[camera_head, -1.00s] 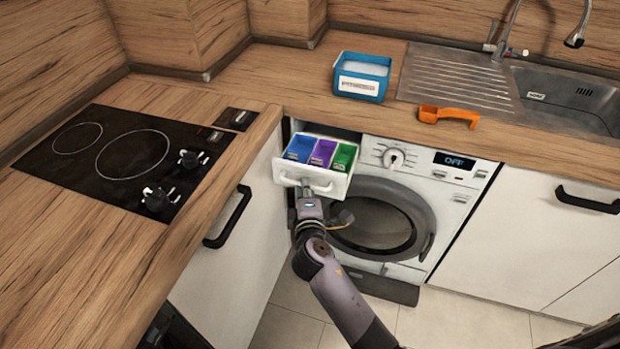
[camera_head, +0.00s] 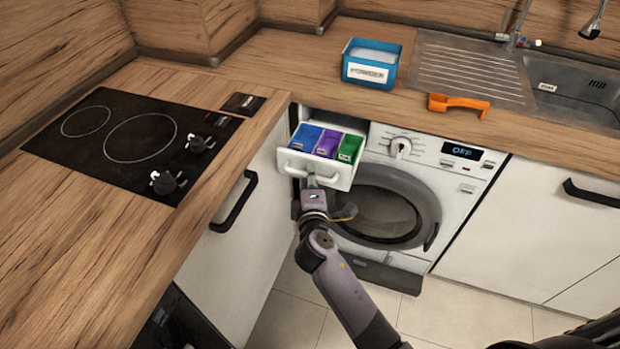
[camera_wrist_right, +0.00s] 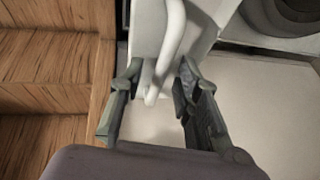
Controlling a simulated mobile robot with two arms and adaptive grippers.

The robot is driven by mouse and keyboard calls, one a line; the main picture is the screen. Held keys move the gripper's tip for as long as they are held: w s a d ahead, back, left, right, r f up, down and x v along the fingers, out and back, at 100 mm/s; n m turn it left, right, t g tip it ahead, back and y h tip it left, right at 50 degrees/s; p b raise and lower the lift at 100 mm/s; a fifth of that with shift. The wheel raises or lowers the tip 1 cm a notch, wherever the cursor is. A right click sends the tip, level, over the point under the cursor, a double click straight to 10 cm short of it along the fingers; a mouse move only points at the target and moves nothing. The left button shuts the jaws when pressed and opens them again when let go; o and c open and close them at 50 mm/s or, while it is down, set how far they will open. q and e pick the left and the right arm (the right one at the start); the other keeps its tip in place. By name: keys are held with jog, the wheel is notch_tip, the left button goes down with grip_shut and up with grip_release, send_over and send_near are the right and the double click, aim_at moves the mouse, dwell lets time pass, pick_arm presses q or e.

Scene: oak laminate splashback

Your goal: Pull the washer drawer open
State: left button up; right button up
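The washer drawer (camera_head: 291,163) is pulled out from the upper left of the washing machine (camera_head: 425,155). Its blue (camera_head: 305,137), purple (camera_head: 328,143) and green (camera_head: 348,148) compartments show from above. My right gripper (camera_head: 312,181) is at the drawer's front, by the handle. In the right wrist view, the white curved handle (camera_wrist_right: 172,45) runs between the two fingers of my right gripper (camera_wrist_right: 160,85). The fingers stand apart with gaps beside the handle, so the gripper looks open around it. My left gripper is not in view.
A white cabinet door with a black handle (camera_head: 234,202) stands close left of the drawer. On the counter are a cooktop (camera_head: 100,150), a blue box (camera_head: 370,66) and an orange scoop (camera_head: 458,104). The floor (camera_head: 290,322) in front looks clear.

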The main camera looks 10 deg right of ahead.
jog(key=v, duration=1.2)
dwell(0.3)
jog(key=s+f+m+g+y, duration=0.15)
jog(key=s+f+g, duration=0.3)
jog(key=f, duration=1.05)
jog(key=s+f+m+g+y, duration=0.1)
jog(key=s+f+g+y, duration=0.3)
jog(key=f, duration=1.1)
jog(key=s+d+f+m+g, duration=0.2)
jog(key=s+f, duration=0.4)
jog(key=s, duration=0.4)
jog(key=s+d+f+m+g+h, duration=0.1)
jog(key=s+d+f+m, duration=0.3)
jog(key=s, duration=0.6)
jog(key=s+d+f+m+g+h, duration=0.1)
jog(key=s+d+f+m+g, duration=0.2)
jog(key=s+d+f, duration=0.3)
jog(key=s+f+m, duration=0.1)
jog(key=s+f, duration=0.2)
jog(key=s, duration=0.2)
jog(key=shift+p, duration=0.4)
